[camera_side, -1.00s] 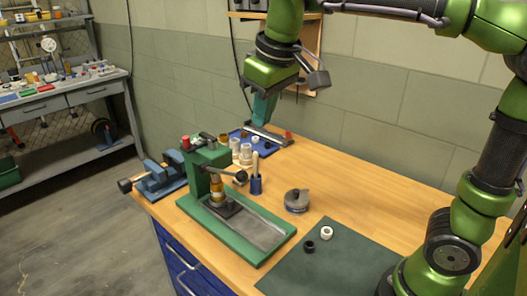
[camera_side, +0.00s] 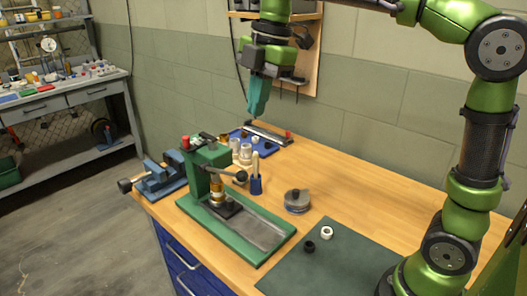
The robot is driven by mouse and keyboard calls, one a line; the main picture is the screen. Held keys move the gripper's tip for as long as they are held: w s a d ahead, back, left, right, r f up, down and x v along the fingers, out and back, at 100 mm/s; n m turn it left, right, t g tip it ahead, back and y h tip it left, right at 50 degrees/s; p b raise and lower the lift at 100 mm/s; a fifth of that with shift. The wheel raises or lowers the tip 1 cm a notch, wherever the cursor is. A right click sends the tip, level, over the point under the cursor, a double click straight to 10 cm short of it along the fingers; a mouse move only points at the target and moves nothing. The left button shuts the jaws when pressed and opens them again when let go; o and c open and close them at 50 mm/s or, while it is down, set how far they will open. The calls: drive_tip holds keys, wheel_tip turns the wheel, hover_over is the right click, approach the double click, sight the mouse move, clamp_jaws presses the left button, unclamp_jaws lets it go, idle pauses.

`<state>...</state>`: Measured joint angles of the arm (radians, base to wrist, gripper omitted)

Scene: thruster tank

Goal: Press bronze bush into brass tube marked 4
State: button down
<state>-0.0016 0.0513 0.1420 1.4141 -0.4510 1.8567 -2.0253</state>
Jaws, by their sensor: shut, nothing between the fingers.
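My gripper (camera_side: 257,108), with teal fingers, is shut and empty. It points down in the air at the back of the bench, above and apart from the tools there. A brass-coloured tube (camera_side: 217,192) stands upright under the ram of the green press (camera_side: 208,170), on a dark plate. Whether a bronze bush sits on or in this tube is too small to tell, and no number is readable on it. Another brownish cylinder (camera_side: 224,141) shows behind the press, partly hidden, among pale cylinders (camera_side: 246,155) near a blue tray (camera_side: 237,134).
A black ring (camera_side: 309,246) and a white ring (camera_side: 327,232) lie on the dark green mat (camera_side: 340,266). A blue vice (camera_side: 160,177) is left.

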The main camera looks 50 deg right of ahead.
sight(243, 171)
drive_tip(key=x, duration=1.2)
drive_tip(key=shift+f, duration=0.3)
